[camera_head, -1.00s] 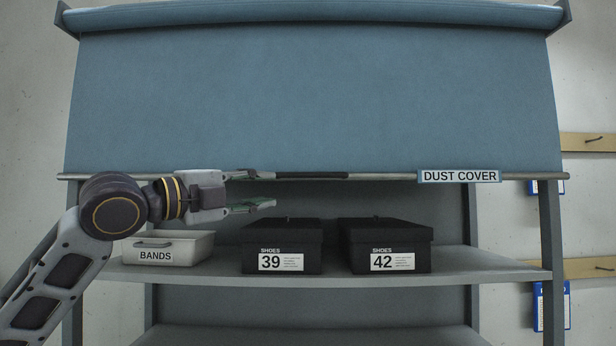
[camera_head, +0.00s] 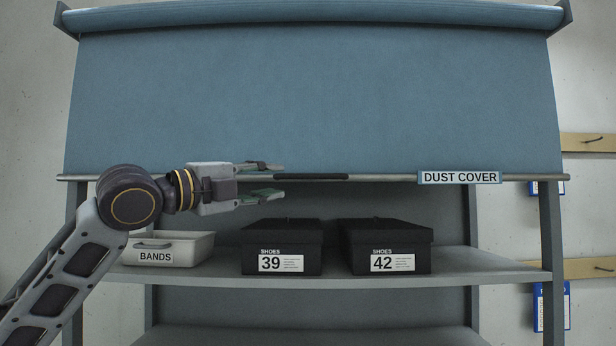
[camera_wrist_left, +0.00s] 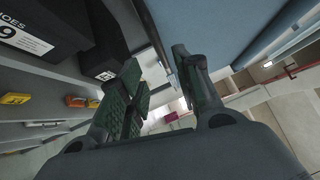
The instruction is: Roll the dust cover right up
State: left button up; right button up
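The blue dust cover (camera_head: 310,100) hangs from its roller (camera_head: 310,16) at the top of the rack, down to just above the shoe boxes. Its bottom bar (camera_head: 385,177) is level, with a dark grip section (camera_head: 312,177) near the middle and a DUST COVER label (camera_head: 459,177). My left gripper (camera_head: 283,182) is open at the left end of the dark grip, one finger above bar height and one below. I cannot tell whether the bar is between the fingers. In the left wrist view the fingers (camera_wrist_left: 168,88) are apart and empty, with the cover (camera_wrist_left: 215,25) beyond. My right gripper is out of view.
The shelf (camera_head: 330,270) below the bar holds a white BANDS bin (camera_head: 170,249) and two black shoe boxes, 39 (camera_head: 282,247) and 42 (camera_head: 387,247). Rack posts (camera_head: 550,240) stand at the sides. The bar's right half is clear of my arm.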

aim_at(305, 176)
pick_arm(q)
jog(key=p+x, duration=0.2)
jog(key=x, duration=0.7)
jog(key=shift+w+d, duration=0.2)
jog(key=shift+x, duration=0.85)
jog(key=shift+d, duration=0.1)
jog(key=shift+w, duration=0.1)
grip_shut()
jog(key=shift+r, duration=0.1)
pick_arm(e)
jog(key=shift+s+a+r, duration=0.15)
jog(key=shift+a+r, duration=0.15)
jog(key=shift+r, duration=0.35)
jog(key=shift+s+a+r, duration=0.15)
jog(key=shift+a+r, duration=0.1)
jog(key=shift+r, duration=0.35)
